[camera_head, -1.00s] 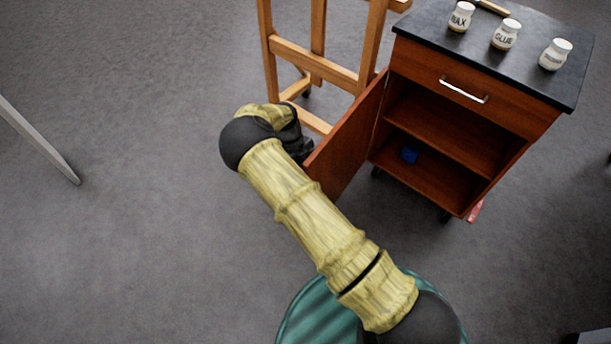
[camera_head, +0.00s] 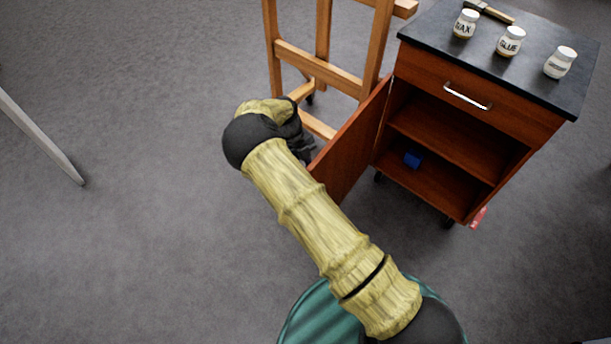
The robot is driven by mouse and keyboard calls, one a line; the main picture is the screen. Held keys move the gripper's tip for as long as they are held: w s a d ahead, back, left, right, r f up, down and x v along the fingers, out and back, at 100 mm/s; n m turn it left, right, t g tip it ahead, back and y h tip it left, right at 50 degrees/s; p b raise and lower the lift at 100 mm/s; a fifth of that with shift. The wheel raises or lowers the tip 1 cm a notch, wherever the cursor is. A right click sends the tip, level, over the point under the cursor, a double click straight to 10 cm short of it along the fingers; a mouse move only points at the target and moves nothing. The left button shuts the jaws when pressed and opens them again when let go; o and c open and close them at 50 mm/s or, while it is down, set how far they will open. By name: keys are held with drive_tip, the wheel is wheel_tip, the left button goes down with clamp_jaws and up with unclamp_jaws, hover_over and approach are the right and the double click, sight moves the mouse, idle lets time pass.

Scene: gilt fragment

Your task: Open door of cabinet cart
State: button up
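The cabinet cart (camera_head: 530,85) stands at the upper right, with a dark top and reddish-brown wood body. Its door (camera_head: 352,145) is swung wide open to the left, and the shelves inside show. The drawer above, with a metal handle (camera_head: 467,96), is shut. My gripper (camera_head: 304,146) is at the outer edge of the door, mostly hidden behind my own arm. I cannot tell whether its fingers touch the door or whether they are open.
A wooden easel (camera_head: 318,75) stands just behind the open door. Jars (camera_head: 510,41) and a brush (camera_head: 492,12) sit on the cart top. A small blue object (camera_head: 413,159) lies inside. A red item (camera_head: 479,217) is by the cart's lower right. The floor at left is mostly clear.

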drive_tip(key=p+v, duration=0.1)
drive_tip(key=v, duration=1.3)
drive_tip(key=shift+w, duration=0.1)
